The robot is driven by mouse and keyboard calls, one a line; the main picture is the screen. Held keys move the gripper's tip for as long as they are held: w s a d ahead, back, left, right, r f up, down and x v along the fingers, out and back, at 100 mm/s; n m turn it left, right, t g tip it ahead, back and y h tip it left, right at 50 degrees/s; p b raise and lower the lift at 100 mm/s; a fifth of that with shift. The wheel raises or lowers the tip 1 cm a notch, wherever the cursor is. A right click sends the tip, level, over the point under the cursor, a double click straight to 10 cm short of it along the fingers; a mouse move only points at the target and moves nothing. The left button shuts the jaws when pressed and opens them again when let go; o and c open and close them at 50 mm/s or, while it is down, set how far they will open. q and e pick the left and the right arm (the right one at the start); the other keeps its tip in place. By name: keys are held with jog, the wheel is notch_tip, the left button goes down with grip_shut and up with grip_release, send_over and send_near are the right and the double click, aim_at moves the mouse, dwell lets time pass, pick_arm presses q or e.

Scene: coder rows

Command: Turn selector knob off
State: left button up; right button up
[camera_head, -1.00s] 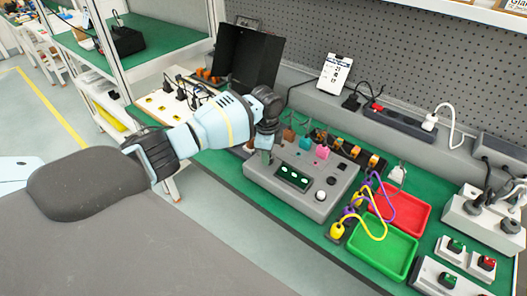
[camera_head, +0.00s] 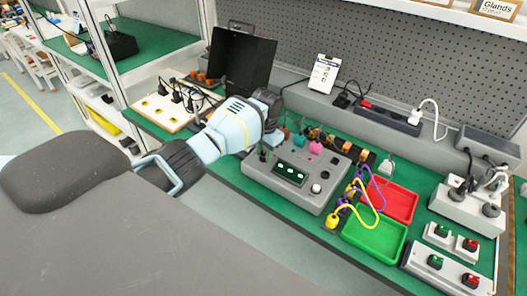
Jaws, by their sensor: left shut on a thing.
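A grey control box (camera_head: 299,192) stands on the green bench mat, with a dark display (camera_head: 290,173) showing pale green marks, a white round button (camera_head: 316,188) and a black button (camera_head: 325,174) on its top. My left arm comes in from the left, and my left gripper (camera_head: 264,153) points down at the box's far left corner. It is shut on what appears to be the selector knob, which the fingers and wrist largely hide. I cannot tell which way the knob points. My right gripper is out of view.
Pink and teal pieces and several orange-and-black parts stand behind the box. Right of it are yellow and purple cables (camera_head: 372,195), a red tray (camera_head: 392,203) and a green tray (camera_head: 373,238). A black open case (camera_head: 243,60) stands behind my arm.

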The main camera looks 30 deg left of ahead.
pick_arm(q)
jog(key=n, duration=0.4)
jog(key=shift+n, duration=2.2)
jog(key=shift+g, duration=0.3)
jog(key=o, duration=1)
jog(key=shift+w, duration=0.1)
jog(key=shift+c, duration=0.2)
jog(key=shift+r, duration=0.1)
jog(key=r, duration=0.7)
jog(key=shift+d+r, duration=0.2)
jog(key=shift+r, duration=0.1)
